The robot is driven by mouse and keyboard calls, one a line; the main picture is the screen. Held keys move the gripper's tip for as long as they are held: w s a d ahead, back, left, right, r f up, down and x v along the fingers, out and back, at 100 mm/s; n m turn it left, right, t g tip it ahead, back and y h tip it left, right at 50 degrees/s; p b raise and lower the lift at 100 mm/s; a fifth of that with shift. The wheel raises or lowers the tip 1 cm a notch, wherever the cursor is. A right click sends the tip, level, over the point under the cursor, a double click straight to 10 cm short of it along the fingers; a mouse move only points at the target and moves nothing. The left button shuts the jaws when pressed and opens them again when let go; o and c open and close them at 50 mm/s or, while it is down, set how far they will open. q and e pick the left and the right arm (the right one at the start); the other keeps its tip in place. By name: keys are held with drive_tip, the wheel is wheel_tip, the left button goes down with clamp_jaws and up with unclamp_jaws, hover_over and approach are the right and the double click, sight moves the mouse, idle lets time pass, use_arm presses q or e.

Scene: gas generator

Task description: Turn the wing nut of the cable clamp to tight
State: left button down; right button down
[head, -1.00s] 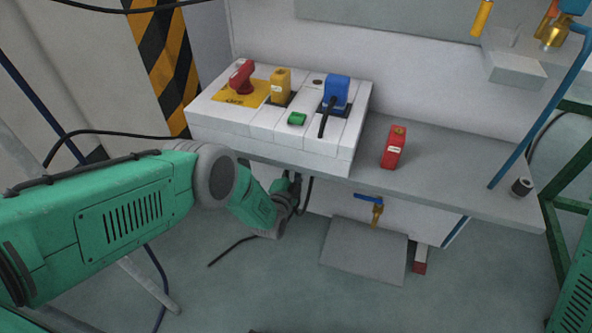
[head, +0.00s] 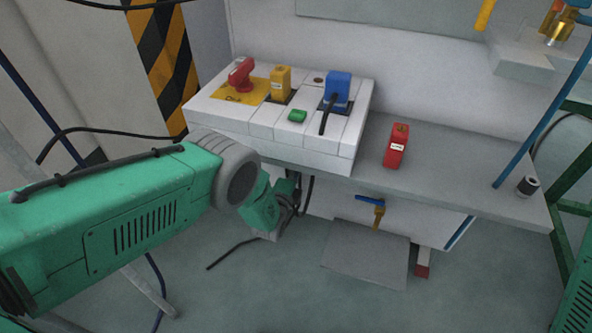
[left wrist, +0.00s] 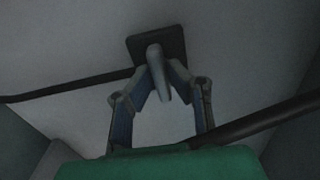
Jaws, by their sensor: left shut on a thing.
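In the left wrist view, the wing nut (left wrist: 157,68) is a grey, elongated piece in front of a dark square plate (left wrist: 172,45) of the clamp. My left gripper (left wrist: 163,82) has its two fingers on either side of the wing nut and is shut on it. A black cable (left wrist: 75,88) runs from the left to the plate. In the head view, my left gripper is mostly hidden below the edge of the bench, beyond my green arm. The wing nut cannot be made out there. My right gripper is not in view.
The grey bench (head: 465,191) overhangs the left gripper's area. On it stand a white switch box (head: 262,145) and a red block (head: 396,147). A blue-handled valve (head: 377,205) sits under the bench.

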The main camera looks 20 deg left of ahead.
use_arm(q)
drive_tip(key=shift+s+d+f, duration=0.25)
drive_tip(key=shift+f, duration=0.1)
drive_tip(key=c, duration=1.6)
unclamp_jaws()
drive_tip(key=shift+o, duration=0.2)
drive_tip(key=shift+w+r, duration=0.1)
drive_tip(key=shift+r, duration=0.05)
drive_tip(key=shift+a, duration=0.1)
drive_tip(key=s, duration=1.2)
drive_tip(key=shift+a, duration=0.15)
